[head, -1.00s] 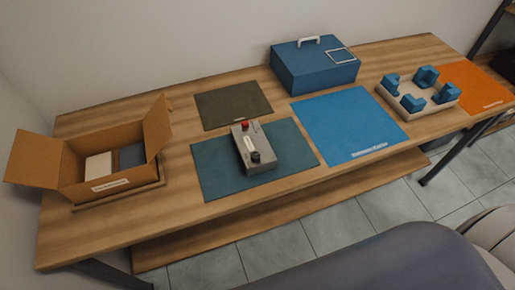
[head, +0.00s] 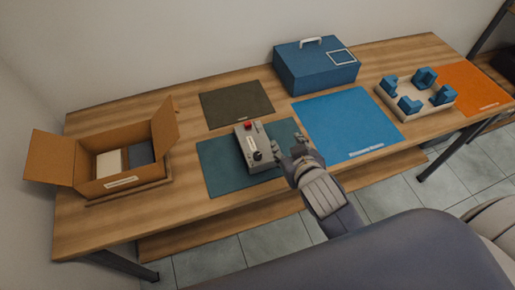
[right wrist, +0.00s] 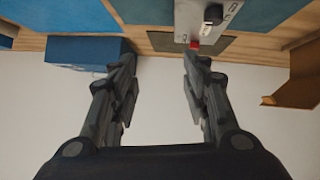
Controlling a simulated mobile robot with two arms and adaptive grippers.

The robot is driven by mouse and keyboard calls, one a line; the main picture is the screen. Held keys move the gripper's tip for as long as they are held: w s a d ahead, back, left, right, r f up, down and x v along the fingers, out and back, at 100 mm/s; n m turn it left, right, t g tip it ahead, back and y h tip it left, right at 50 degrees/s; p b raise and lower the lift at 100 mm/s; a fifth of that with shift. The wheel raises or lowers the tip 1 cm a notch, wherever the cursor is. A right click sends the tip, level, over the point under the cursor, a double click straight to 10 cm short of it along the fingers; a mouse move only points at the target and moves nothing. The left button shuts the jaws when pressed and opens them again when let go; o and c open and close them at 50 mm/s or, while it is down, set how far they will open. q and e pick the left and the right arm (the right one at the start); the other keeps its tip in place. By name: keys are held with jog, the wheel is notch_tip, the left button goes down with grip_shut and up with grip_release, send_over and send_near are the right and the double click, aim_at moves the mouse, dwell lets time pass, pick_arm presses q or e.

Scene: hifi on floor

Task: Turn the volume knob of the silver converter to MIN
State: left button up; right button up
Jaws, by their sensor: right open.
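The silver converter (head: 247,146) is a grey box with a red button at its far end and a black volume knob (head: 258,156) at its near end. It lies on the dark teal mat (head: 221,183). Its scale markings are too small to read. My right gripper (head: 287,143) is just right of the converter, apart from the knob. In the right wrist view the open, empty fingers (right wrist: 157,68) point toward the table, and the converter (right wrist: 187,18) with its knob (right wrist: 213,13) shows at the top. My left gripper is out of view.
An open cardboard box (head: 98,185) stands at the left. A blue case (head: 316,70) stands at the back. A blue mat (head: 345,125), a tray with blue blocks (head: 422,112) and an orange mat (head: 468,85) lie to the right. A dark olive mat (head: 236,102) lies bare behind the converter.

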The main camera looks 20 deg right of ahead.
jog(key=w+a+r+n+t+y, duration=0.1)
jog(key=w+a+r+t+y, duration=0.15)
jog(key=r, duration=0.45)
jog(key=w+a+r+n+t+y, duration=0.1)
jog(key=w+a+r+n+t, duration=0.1)
jog(key=w+a+r+t, duration=0.3)
jog(key=w+a+r+n+t+y, duration=0.1)
jog(key=w+a+r+t+y, duration=0.1)
jog(key=r, duration=0.6)
jog(key=s+a+r+n+g+y, duration=0.1)
jog(key=s+a+r+n+y, duration=0.1)
jog(key=a+r+n+y, duration=0.55)
jog(key=s+a+f+n+g+y, duration=0.2)
jog(key=a+n+g+y, duration=0.2)
jog(key=a+n+g, duration=0.25)
jog(key=s+a+f+n+g+y, duration=0.2)
jog(key=s+a+n+g+y, duration=0.1)
jog(key=a+n+g+y, duration=0.25)
jog(key=g+h, duration=0.8)
jog(key=h, duration=1.3)
send_over(257, 154)
notch_tip(257, 154, down, 22)
jog(key=shift+m, duration=0.25)
notch_tip(257, 154, down, 10)
jog(key=p, duration=0.2)
jog(key=shift+s+f+p, duration=0.1)
jog(key=shift+f+p, duration=0.05)
jog(key=shift+p, duration=0.2)
